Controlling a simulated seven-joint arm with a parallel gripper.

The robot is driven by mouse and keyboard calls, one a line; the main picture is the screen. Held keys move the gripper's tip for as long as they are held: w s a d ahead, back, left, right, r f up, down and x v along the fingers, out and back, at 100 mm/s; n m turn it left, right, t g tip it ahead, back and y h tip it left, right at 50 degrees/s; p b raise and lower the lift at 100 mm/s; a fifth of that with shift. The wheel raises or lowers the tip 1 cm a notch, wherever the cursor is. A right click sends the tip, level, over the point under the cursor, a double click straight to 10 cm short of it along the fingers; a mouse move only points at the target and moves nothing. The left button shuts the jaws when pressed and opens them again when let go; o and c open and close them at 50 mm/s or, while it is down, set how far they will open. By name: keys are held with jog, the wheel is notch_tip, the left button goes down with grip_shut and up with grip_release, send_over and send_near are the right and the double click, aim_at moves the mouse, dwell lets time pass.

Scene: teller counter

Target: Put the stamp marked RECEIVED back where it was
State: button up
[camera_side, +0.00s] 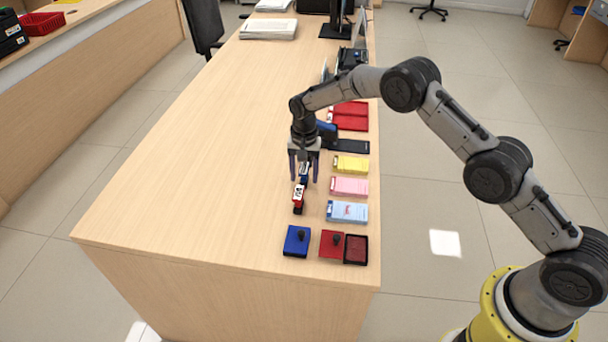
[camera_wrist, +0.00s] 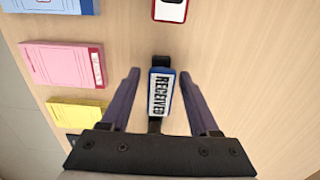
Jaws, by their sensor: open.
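The blue stamp marked RECEIVED (camera_wrist: 161,96) lies between my fingers in the wrist view, with wood showing on both sides of it. In the side view the blue stamp (camera_side: 304,172) is partly hidden by my gripper (camera_side: 304,180). My gripper is open and points down at the counter; it also shows in the wrist view (camera_wrist: 160,72). A red stamp with a white label (camera_side: 298,196) stands just in front of it, and its end shows at the top of the wrist view (camera_wrist: 171,9). Whether the blue stamp touches the counter I cannot tell.
Light-blue (camera_side: 347,211), pink (camera_side: 349,186) and yellow (camera_side: 351,163) slip stacks line the right. The counter's left is clear.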

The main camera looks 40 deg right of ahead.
notch_tip(320, 180, up, 12)
jog(key=shift+f, duration=0.1)
dwell(0.4)
notch_tip(320, 180, up, 10)
jog(key=n+t, duration=0.1)
jog(key=n, duration=0.1)
send_over(304, 168)
jog(key=s+d, duration=0.2)
jog(key=s, duration=0.3)
jog(key=s+d+r+n+t, duration=0.2)
jog(key=s+r, duration=0.8)
jog(key=s, duration=0.2)
jog(key=s+d+f+n+t, duration=0.1)
jog(key=s+n, duration=0.1)
jog(key=s, duration=1)
jog(key=s+d+f+n+t, duration=0.1)
jog(key=s+d+n, duration=0.1)
jog(key=s, duration=1.1)
jog(key=shift+s+n+t, duration=0.15)
jog(key=shift+n+t, duration=0.15)
jog(key=shift+n, duration=0.2)
jog(key=shift+r, duration=0.1)
